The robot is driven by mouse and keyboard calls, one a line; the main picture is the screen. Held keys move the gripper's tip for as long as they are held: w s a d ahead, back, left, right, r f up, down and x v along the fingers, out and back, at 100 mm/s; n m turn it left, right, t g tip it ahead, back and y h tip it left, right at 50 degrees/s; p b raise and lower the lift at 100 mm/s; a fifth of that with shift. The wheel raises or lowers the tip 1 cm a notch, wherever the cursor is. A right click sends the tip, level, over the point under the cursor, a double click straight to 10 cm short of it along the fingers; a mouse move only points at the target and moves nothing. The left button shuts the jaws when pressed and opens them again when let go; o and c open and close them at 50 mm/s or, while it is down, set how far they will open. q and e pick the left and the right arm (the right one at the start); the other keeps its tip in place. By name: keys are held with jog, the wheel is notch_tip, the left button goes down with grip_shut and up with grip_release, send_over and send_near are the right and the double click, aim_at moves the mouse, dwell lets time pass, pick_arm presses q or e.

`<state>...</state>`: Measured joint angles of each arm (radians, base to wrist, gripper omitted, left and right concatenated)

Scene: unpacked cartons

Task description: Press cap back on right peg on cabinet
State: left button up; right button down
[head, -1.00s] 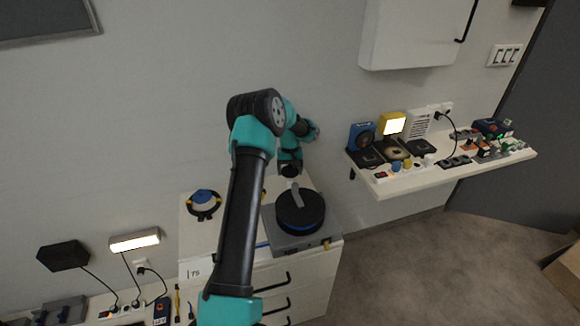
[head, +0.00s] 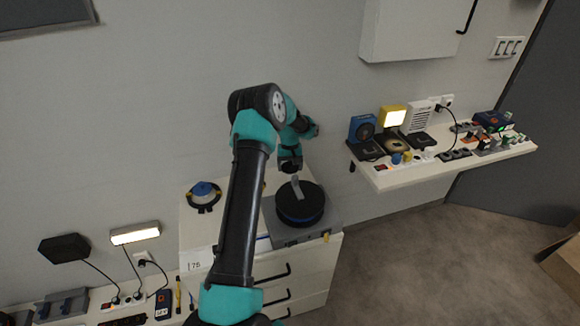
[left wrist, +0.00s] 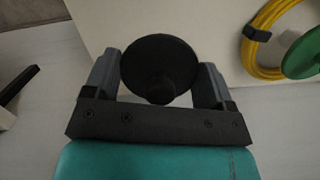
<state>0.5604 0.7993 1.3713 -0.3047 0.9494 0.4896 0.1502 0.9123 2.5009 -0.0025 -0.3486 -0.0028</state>
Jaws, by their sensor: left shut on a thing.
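My left gripper (left wrist: 157,80) is shut on a round black cap (left wrist: 160,60), which sits between its two fingers in the left wrist view. In the head view my left gripper (head: 292,168) is above the back of the white cabinet (head: 310,272), behind a black drum. The held cap is not clear there. I cannot make out the right peg; the arm and the held cap may hide it. In the left wrist view a yellow coil (left wrist: 262,28) and a green disc (left wrist: 303,56) lie at the upper right, apart from the gripper. My right gripper is out of view.
The black drum (head: 300,208) with a blue band stands on a grey base on the cabinet. A blue-topped round item (head: 203,193) is left of my arm. A wall shelf (head: 400,181) full of devices is to the right, below a white wall cabinet (head: 405,35).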

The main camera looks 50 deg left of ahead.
pick_arm(q)
jog(key=shift+f, duration=0.9)
dwell(0.6)
jog(key=o, duration=1)
jog(key=shift+r, duration=0.1)
jog(key=shift+r, duration=3.45)
jog(key=shift+c, duration=0.2)
grip_shut()
